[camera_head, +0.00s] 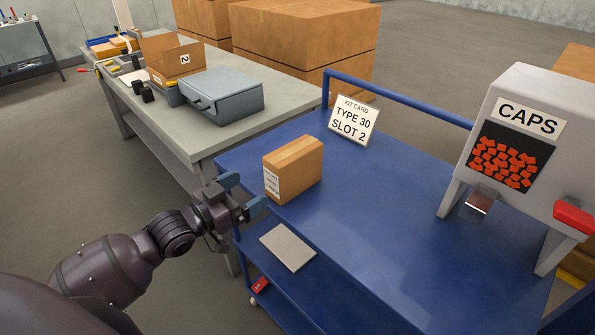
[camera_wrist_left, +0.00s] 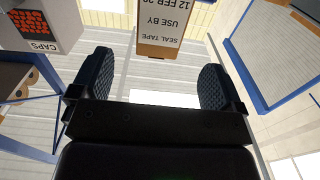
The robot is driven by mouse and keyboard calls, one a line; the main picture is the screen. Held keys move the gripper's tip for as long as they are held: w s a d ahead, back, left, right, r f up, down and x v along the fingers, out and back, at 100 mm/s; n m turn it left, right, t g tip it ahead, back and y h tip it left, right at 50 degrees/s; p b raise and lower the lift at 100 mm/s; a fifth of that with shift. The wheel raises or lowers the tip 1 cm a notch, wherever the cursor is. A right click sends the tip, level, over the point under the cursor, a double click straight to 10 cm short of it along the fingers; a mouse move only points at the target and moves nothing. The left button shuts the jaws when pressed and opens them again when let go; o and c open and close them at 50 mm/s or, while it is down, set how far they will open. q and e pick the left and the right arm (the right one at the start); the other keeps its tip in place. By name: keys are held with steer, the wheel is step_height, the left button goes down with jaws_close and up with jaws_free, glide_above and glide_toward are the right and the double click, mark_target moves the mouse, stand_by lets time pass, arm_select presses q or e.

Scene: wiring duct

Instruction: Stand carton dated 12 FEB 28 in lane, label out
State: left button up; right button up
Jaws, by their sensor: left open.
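A brown carton (camera_head: 303,165) stands upright on the blue trolley top (camera_head: 350,220), a white label on its left face. In the left wrist view the carton (camera_wrist_left: 150,50) is at the top centre; its label appears upside down and reads SEAL TAPE, USE BY, 12 FEB and a cut-off year. My left gripper (camera_head: 243,194) is open and empty, just left of the carton's labelled face and apart from it. Its two dark fingers (camera_wrist_left: 157,78) are spread wide, with the carton beyond and between them. I cannot make out a lane. My right gripper is not in view.
A kit card (camera_head: 353,121) reads TYPE 30, SLOT 2. A CAPS dispenser (camera_head: 520,145) stands at the right. A flat grey plate (camera_head: 287,248) lies near the trolley's left side. A grey bench (camera_head: 200,137) behind holds a grey box (camera_head: 222,96) and an open carton marked 2 (camera_head: 170,59).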

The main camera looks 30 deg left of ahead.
mark_target(271, 175)
arm_select(q)
steer(key=shift+x, duration=2.8)
steer(key=shift+b+x, duration=0.35)
steer(key=shift+x, duration=2.25)
steer(key=shift+c, duration=0.2)
steer(key=c, duration=1.2)
